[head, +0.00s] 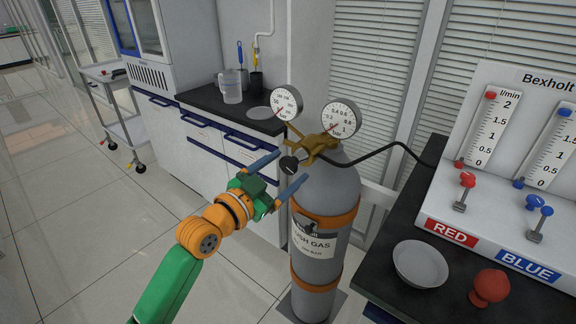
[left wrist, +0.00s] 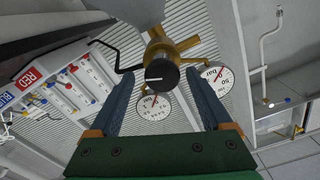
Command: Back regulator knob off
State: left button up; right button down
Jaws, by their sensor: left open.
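The black regulator knob (head: 289,165) sits on the brass regulator (head: 318,146) atop the grey gas cylinder (head: 325,195). In the left wrist view the knob (left wrist: 161,75) faces me with a white pointer line, roughly level in the picture. Two round gauges, one left (head: 286,102) and one right (head: 341,118), stand on the regulator. My left gripper (head: 283,172) is open, its blue fingers pointing at the regulator. In the left wrist view the knob lies between and beyond the fingers, with no contact visible. My right gripper is not in view.
A flowmeter panel (head: 498,150) with red and blue valves stands on the dark bench at right. A white bowl (head: 420,264) and a red knob-like object (head: 489,287) lie before it. A counter (head: 200,97) with a beaker (head: 231,87) stands behind. A black hose (head: 385,150) runs from the regulator.

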pick_arm(q)
jog(key=shift+w+d+f, duration=0.1)
jog(key=shift+w+d, duration=0.1)
jog(key=shift+w, duration=0.25)
jog(key=shift+w+d+f, duration=0.1)
jog(key=shift+w+d, duration=0.05)
jog(key=shift+w, duration=0.25)
grip_shut()
